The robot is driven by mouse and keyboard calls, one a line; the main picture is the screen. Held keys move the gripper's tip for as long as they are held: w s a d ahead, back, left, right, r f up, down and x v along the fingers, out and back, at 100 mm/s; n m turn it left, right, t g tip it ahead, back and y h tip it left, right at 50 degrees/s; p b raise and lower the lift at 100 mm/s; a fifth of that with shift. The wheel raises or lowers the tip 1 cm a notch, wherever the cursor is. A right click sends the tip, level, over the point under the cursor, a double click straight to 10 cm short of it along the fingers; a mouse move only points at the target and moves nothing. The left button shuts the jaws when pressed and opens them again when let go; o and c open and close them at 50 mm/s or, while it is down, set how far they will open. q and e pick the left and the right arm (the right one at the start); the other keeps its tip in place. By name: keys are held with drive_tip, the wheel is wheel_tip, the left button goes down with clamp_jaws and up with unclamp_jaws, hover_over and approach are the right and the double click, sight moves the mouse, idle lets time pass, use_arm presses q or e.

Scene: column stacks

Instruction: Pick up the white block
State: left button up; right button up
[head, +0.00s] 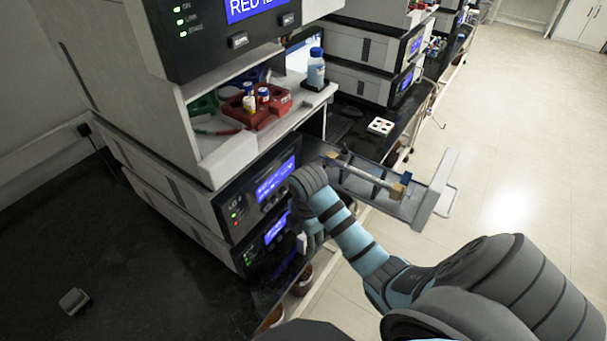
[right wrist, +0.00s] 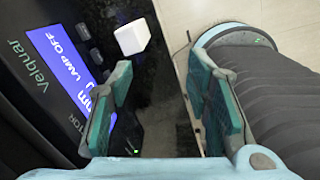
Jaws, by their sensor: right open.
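The white block (right wrist: 132,37) shows in the right wrist view, upper left of the gap between my right fingers and just beyond the left fingertip. My right gripper (right wrist: 158,88) is open, with nothing between its teal pads. In the head view my right gripper (head: 311,236) is low in front of the lower instrument's blue display, mostly hidden by my own arm. A small white patch beside it there may be the block, but I cannot tell. My left gripper is not in view.
The stacked instrument (head: 225,208) stands close to my right gripper. An open drawer (head: 432,195) with a metal column juts out above my forearm. A red rack (head: 266,112), a blue-capped bottle (head: 315,72) and a white holed block (head: 380,126) stand farther back. A small grey piece (head: 73,300) lies on the dark bench.

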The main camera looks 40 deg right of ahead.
sight(303, 246)
drive_tip(key=w+r+n, duration=0.1)
drive_tip(key=w+d+r+n, duration=0.1)
drive_tip(key=w+r+n, duration=0.1)
drive_tip(key=shift+w+d+g, duration=0.25)
drive_tip(key=shift+w+g, duration=0.05)
drive_tip(key=shift+w, duration=0.05)
drive_tip(key=shift+n, duration=0.5)
wheel_tip(303, 246, down, 8)
drive_tip(key=shift+b, duration=0.95)
wheel_tip(303, 246, down, 6)
drive_tip(key=shift+b, duration=0.85)
drive_tip(key=shift+r, duration=0.1)
drive_tip(key=c, duration=1)
